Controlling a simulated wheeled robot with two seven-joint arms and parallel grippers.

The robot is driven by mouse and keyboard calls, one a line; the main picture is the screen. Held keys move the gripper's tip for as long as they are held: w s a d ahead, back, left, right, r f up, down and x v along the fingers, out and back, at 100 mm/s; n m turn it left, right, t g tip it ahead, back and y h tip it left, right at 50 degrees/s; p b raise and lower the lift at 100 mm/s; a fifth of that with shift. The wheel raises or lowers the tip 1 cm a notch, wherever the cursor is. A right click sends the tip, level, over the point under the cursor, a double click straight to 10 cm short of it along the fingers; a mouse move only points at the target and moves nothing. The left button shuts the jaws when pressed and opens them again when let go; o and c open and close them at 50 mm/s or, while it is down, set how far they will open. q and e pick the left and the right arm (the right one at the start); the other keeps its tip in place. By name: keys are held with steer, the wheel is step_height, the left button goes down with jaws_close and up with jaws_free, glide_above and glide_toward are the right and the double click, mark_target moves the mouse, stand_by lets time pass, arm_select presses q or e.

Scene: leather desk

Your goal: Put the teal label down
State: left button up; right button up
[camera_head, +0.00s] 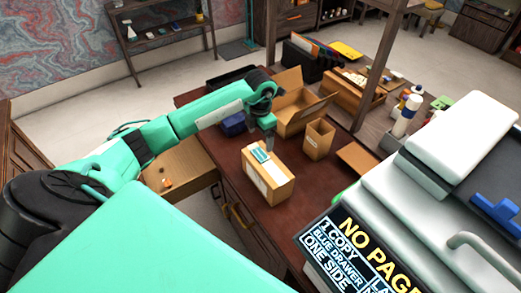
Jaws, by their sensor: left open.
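The teal label (260,155) lies on the top of a closed cardboard box (268,180) on the dark red leather desk. My left gripper (263,138) is open, pointing down just above and behind the label. I cannot tell whether a fingertip touches the label or the box. My right gripper is not in view.
A small open carton (318,140) and a larger open box (298,108) stand behind the closed box. A dark blue item (232,124) lies to its left. A printer with a display (365,245) fills the right front. A drawer (180,168) stands open at left.

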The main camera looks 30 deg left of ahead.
arm_select(q)
step_height(320, 180, up, 5)
steer(key=shift+a+f+b, duration=0.1)
steer(key=shift+a+b, duration=0.05)
steer(key=shift+b, duration=0.35)
